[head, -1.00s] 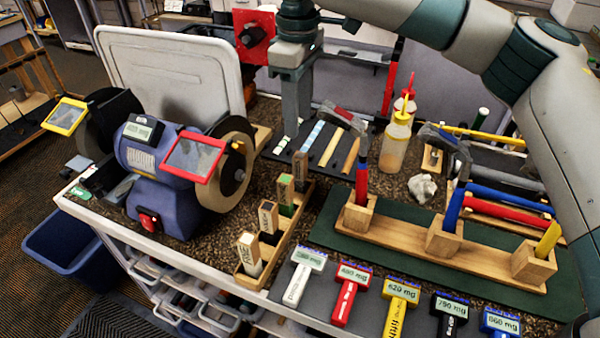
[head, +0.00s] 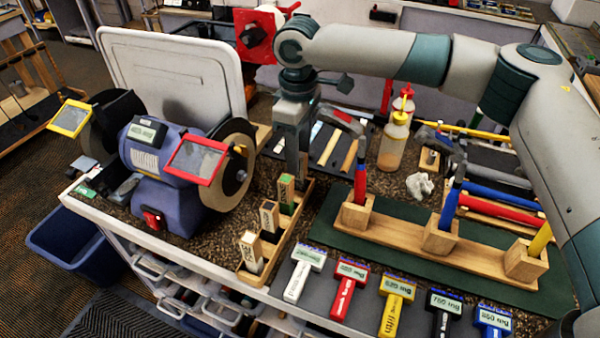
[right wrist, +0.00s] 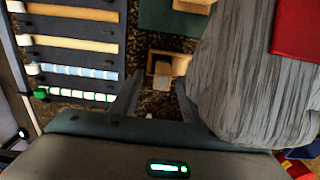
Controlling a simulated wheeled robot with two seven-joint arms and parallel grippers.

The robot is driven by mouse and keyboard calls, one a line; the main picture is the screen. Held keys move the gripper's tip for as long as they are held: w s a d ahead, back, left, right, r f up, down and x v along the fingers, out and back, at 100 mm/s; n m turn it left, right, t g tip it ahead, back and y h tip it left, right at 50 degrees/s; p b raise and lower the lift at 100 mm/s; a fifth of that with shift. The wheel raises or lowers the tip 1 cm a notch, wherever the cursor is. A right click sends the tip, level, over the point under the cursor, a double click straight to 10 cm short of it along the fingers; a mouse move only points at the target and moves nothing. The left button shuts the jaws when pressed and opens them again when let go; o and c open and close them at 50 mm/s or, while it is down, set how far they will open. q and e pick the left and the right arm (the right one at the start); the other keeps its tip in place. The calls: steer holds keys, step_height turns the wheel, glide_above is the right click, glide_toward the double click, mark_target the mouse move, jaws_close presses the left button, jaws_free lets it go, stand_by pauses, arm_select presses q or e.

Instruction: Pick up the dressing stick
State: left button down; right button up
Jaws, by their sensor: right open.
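I cannot read which piece is named the dressing stick. Several upright wooden blocks with labels stand in a narrow wooden tray (head: 285,247) in front of the grinder: a rear one with a green lower part (head: 286,192), a middle one with a dark part (head: 268,216) and a front one with a white part (head: 250,246). My right gripper (head: 292,165) points down, open, just above the rear block. In the right wrist view, a wooden piece (right wrist: 165,68) shows beyond and between the open fingers (right wrist: 155,103); nothing is held. My left gripper is not in view.
The blue grinder (head: 160,175), with its wheel and red-framed shield (head: 197,157), stands close left of the gripper. A dark rack of rods (head: 335,145) lies behind.

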mark_target(300, 170)
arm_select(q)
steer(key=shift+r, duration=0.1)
arm_select(e)
steer(key=shift+f, duration=0.2)
steer(key=f+p, duration=0.2)
steer(key=f, duration=0.1)
steer(key=shift+s+d+f, duration=0.2)
steer(key=shift+f, duration=0.7)
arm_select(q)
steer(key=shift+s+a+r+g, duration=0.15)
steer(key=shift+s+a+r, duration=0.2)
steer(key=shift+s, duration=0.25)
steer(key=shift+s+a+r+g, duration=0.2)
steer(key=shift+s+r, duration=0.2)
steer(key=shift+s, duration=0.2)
arm_select(e)
steer(key=shift+c, duration=0.7)
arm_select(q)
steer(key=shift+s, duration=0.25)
arm_select(e)
jaws_close()
